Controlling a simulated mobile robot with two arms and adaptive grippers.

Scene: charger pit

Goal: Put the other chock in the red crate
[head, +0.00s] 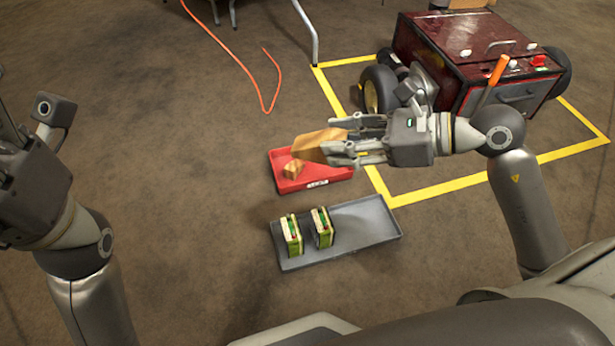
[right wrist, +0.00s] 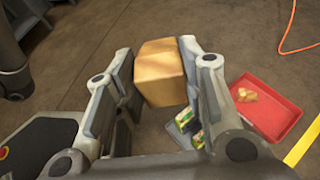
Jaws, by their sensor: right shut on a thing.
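My right gripper (head: 342,147) is shut on a wooden chock (head: 318,143), held in the air. In the head view the chock overlaps the far part of the red crate (head: 327,178). In the right wrist view the held chock (right wrist: 160,72) sits between the fingers, and the red crate (right wrist: 285,95) is off to the right. Another wooden piece (head: 293,169) lies inside the crate at its left; it also shows in the wrist view (right wrist: 247,95). My left gripper (head: 12,140) is at the left edge, only partly seen; its fingertips are cut off.
A grey tray (head: 365,222) with two green-and-yellow battery-like blocks (head: 292,235) lies nearer than the crate. A dark red wheeled machine (head: 465,60) stands inside yellow floor tape (head: 430,188). An orange cable (head: 268,95) lies on the floor. Floor left of the crate is clear.

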